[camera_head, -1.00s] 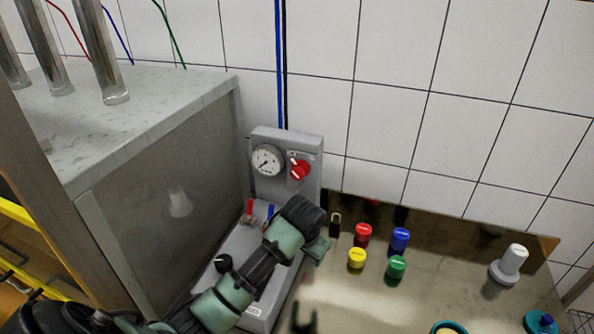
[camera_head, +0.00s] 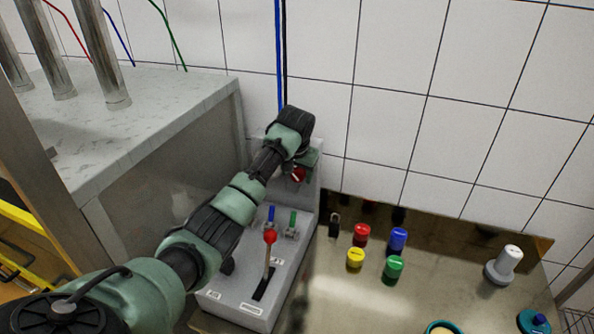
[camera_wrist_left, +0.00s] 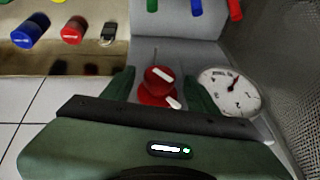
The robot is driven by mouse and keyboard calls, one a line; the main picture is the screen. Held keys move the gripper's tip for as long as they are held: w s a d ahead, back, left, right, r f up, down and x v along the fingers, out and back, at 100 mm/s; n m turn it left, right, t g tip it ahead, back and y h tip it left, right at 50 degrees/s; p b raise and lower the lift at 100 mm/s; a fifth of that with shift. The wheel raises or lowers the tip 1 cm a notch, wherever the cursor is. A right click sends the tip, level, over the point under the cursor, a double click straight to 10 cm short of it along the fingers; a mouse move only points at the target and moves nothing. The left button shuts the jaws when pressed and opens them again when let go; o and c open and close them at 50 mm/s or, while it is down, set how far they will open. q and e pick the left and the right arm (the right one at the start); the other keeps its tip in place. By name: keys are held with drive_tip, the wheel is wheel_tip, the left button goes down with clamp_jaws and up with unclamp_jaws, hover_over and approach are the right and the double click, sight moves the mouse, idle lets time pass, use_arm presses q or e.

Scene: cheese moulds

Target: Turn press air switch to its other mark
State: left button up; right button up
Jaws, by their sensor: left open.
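The press air switch is a red knob (camera_head: 298,174) with a white mark, on the upright grey panel of the press control box. In the left wrist view the red knob (camera_wrist_left: 157,84) sits between the two green fingers of my left gripper (camera_wrist_left: 162,88). The fingers are open, one on each side of it, with gaps visible; I see no contact. In the head view my left gripper (camera_head: 304,160) is at the panel and partly covers the knob. My right gripper is not in view.
A gauge (camera_wrist_left: 230,90) is close beside the knob. Below are a red-balled lever (camera_head: 270,238) and small blue and green toggles (camera_head: 292,224). Several coloured caps and a padlock (camera_head: 334,224) stand on the bench to the right. A large grey cabinet (camera_head: 150,130) is at left.

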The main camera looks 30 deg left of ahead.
use_arm(q)
drive_tip(key=shift+w+f, duration=0.15)
drive_tip(key=shift+f, duration=0.35)
clamp_jaws()
